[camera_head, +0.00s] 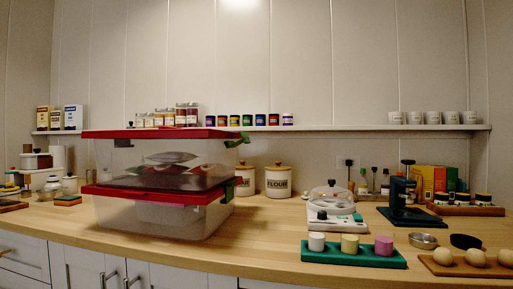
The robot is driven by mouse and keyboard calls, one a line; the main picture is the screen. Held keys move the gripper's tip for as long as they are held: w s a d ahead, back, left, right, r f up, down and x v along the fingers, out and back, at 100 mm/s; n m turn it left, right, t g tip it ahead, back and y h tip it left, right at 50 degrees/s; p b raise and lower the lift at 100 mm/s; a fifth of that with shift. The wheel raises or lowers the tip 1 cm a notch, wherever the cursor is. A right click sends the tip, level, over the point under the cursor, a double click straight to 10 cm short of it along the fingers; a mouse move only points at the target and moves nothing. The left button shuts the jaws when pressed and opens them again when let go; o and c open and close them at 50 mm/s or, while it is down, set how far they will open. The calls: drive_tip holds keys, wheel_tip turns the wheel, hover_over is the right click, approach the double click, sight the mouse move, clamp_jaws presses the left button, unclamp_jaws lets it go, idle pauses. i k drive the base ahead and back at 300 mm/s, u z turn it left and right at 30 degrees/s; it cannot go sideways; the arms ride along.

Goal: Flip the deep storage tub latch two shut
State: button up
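Two clear storage tubs with red lids are stacked on the wooden counter at left of centre. The upper tub (205,160) has a green latch (238,140) at its right end, sticking outward from the lid edge. The lower tub (150,215) has a green latch (238,182) at its right end, hanging closer to the wall. Small dark latch parts show at the left ends, too small to read. I cannot tell which latch is number two. My gripper is not in view.
Flour canisters (278,180) stand behind the tubs on the right. A green tray (352,254) with three cylinders lies at the front edge. A kitchen scale (335,222) is behind it. Bare counter (255,235) lies right of the tubs. A wall shelf (350,128) runs behind.

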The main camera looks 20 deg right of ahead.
sight(245, 139)
drive_tip(key=u, duration=2.65)
drive_tip(key=k, duration=0.35)
drive_tip(key=z, duration=2.15)
